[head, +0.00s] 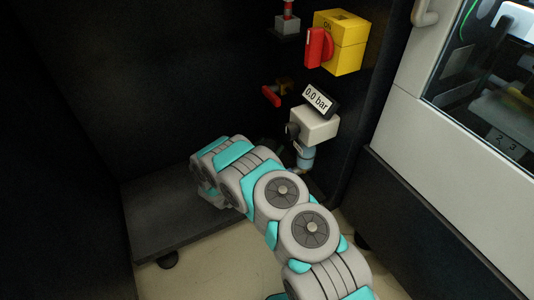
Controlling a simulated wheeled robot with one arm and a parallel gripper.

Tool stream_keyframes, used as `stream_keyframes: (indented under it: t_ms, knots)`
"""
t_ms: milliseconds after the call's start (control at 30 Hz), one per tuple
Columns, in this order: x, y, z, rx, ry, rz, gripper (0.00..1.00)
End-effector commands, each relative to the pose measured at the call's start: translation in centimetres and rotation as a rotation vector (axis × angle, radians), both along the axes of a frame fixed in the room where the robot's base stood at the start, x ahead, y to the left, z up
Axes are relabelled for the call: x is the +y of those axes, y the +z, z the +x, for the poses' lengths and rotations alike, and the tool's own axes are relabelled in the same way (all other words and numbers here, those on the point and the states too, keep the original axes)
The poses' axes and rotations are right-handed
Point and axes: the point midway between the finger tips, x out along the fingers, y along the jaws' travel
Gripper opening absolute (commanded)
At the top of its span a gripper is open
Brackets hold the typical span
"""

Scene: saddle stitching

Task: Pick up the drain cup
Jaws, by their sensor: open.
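A pale blue, see-through cup-like part (305,158) hangs under the white regulator body (314,124), right of my arm's far end. I cannot tell whether it is the drain cup or a bowl of the regulator. No other cup shows; the area behind my arm is hidden. My grey and teal arm reaches in from the lower right, and its far links bend down over the dark base plate. My gripper itself is not visible, hidden behind these links.
A gauge reads 0.0 bar (318,98) above the regulator. A yellow switch box (342,42) with a red knob and a red lever valve (271,96) are on the dark wall. The dark base plate (165,215) is bare at left. A light machine door (425,125) stands at right.

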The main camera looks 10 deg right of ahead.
Motion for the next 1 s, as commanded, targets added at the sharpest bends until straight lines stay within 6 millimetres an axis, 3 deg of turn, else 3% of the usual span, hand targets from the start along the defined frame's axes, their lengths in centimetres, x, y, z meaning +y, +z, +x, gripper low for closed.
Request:
stream_keyframes:
  t_ms: [300, 1000]
  knots:
    - [-0.27, 0.02, 0.33, 0.001, 0.001, -0.001, 0.98]
    - [-0.28, 0.0, 0.3, 0.001, 0.0, -0.001, 0.21]
